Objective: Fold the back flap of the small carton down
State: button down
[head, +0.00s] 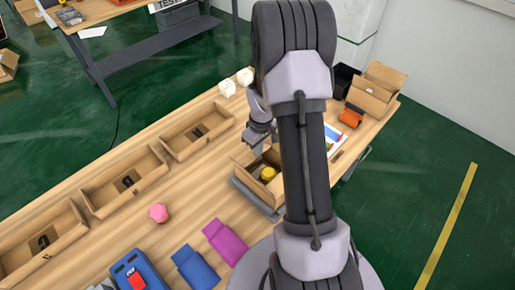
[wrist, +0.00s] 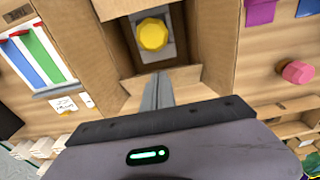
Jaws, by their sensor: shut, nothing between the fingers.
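The small cardboard carton (head: 262,189) stands on the wooden table, partly hidden behind my arm in the head view. Its top is open, and a yellow faceted object (head: 267,173) lies inside; it also shows in the wrist view (wrist: 152,34). My gripper (head: 259,140) is at the carton's far side, shut and empty. In the wrist view its closed fingertips (wrist: 158,78) are over the cardboard back flap (wrist: 188,77), at the carton's edge nearest the gripper. I cannot tell whether they touch it. The flap's exact angle is unclear.
Several open cardboard trays (head: 125,183) line the left side. A pink faceted object (head: 158,213), a blue pouch-like item (head: 194,267) and a magenta one (head: 225,242) lie in front. A larger open carton (head: 372,97) and an orange item (head: 351,116) stand at the right.

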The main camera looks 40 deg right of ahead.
jog(key=shift+s+f+b, duration=0.45)
jog(key=shift+f+b, duration=0.05)
jog(key=shift+b, duration=0.15)
dwell(0.4)
jog(key=shift+s+d+f+b, duration=0.15)
jog(key=shift+s+f+b, duration=0.65)
jog(key=shift+f+b, duration=0.4)
jog(key=shift+r, duration=0.25)
